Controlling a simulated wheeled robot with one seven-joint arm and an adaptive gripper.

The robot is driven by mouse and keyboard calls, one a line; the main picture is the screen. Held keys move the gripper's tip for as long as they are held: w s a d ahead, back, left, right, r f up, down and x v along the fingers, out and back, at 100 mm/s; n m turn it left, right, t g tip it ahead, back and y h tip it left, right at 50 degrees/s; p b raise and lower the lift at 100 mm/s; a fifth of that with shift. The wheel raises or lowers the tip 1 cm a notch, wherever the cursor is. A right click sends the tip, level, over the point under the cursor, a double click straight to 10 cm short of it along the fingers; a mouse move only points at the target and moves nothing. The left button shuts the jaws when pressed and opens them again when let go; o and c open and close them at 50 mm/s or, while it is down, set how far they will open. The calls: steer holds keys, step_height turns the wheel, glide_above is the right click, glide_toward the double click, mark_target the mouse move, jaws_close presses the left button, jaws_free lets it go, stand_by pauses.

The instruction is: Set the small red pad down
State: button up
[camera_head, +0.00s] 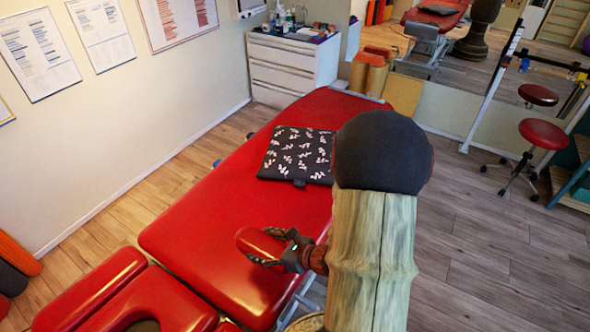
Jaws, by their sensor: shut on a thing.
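The small red pad (257,243) is held in my gripper (268,247), whose dark fingers are closed around it. The pad appears tilted and sits over the lower part of the red treatment table (200,215). Its red is close to the table's red, and I cannot tell whether it touches the table top. My arm comes in from the right and hides part of the table's right edge.
A dark patterned cushion (298,155) lies on the table's middle. The red surface left of my gripper is clear. A white drawer unit (290,65) stands at the back, and red stools (541,134) stand at the right on wooden floor.

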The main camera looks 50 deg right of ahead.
steer(key=w+d+f+b, duration=0.1)
steer(key=w+d+f, duration=0.1)
steer(key=w+f, duration=0.1)
steer(key=w+d+f+b, duration=0.2)
steer(key=w+d+f, duration=0.1)
steer(key=w, duration=0.1)
steer(key=w+d+f+b, duration=0.2)
steer(key=w+f, duration=0.1)
steer(key=w, duration=0.1)
steer(key=shift+d, duration=0.2)
steer(key=shift+w+d+f+b, duration=0.1)
steer(key=shift+f+b, duration=0.45)
steer(key=shift+f, duration=0.4)
steer(key=shift+w+d+f+b, duration=0.1)
steer(key=shift+f+b, duration=0.4)
steer(key=shift+f, duration=0.45)
steer(key=shift+f, duration=0.15)
steer(key=o, duration=1.2)
steer(key=shift+o, duration=0.4)
